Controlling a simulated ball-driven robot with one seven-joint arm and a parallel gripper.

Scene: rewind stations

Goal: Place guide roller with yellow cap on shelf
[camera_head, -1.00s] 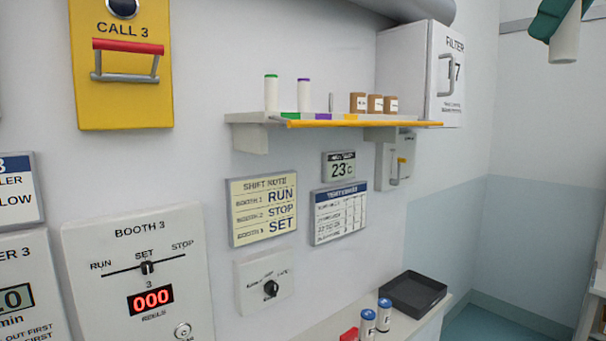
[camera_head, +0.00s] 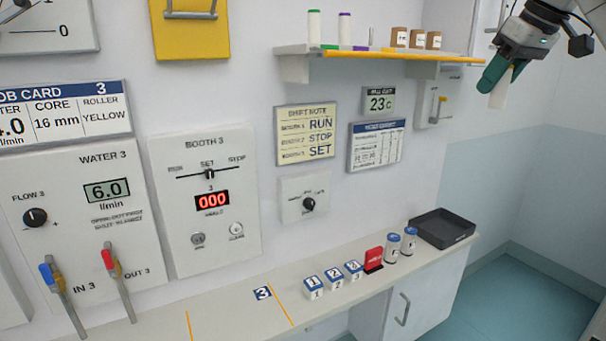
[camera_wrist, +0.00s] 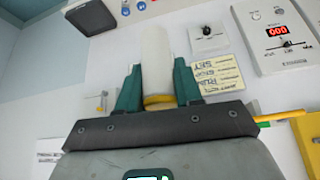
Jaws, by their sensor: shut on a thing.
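My gripper (camera_head: 497,78) is at the upper right in the head view, to the right of the shelf and apart from it. Its green fingers are shut on a white guide roller (camera_head: 501,92). In the wrist view the roller (camera_wrist: 156,55) stands out between the fingers (camera_wrist: 157,90), with a yellow cap (camera_wrist: 157,99) near the finger base. The shelf (camera_head: 415,57) has a yellow front edge. A green-capped roller (camera_head: 313,28) and a purple-capped roller (camera_head: 344,29) stand upright at its left, beside a thin grey peg (camera_head: 371,36).
Several brown boxes (camera_head: 416,39) occupy the shelf's right part. The counter below holds numbered blocks (camera_head: 333,279), a red block (camera_head: 374,260), blue-topped cylinders (camera_head: 392,248) and a black tray (camera_head: 443,230). The air between my gripper and the shelf looks clear.

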